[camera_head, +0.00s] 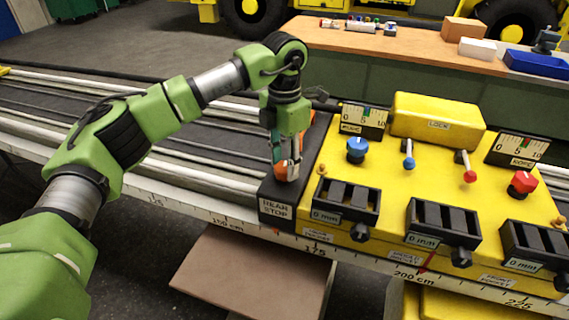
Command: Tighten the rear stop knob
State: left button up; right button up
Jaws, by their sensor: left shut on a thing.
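The rear stop (277,211) is a black block with a "REAR STOP" label, against the left end of the yellow unit. My left gripper (287,172) comes down from above onto the top of this block. Its fingers are closed around the rear stop knob, which they mostly hide. I cannot tell how far the knob is turned. My right gripper is not in view.
The yellow unit (330,152) beside the rear stop carries a blue knob (357,150), levers, a red knob (523,183) and black pockets. A ruled rail (230,218) runs along the front. A brown panel (250,275) lies below. A workbench (400,45) stands behind.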

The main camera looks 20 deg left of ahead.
aim_at(284, 166)
pick_arm(q)
jog(key=shift+m, duration=1.1)
jog(key=shift+r, duration=0.1)
jog(key=o, duration=1.1)
notch_tip(284, 166, up, 12)
jog(key=shift+f, duration=0.1)
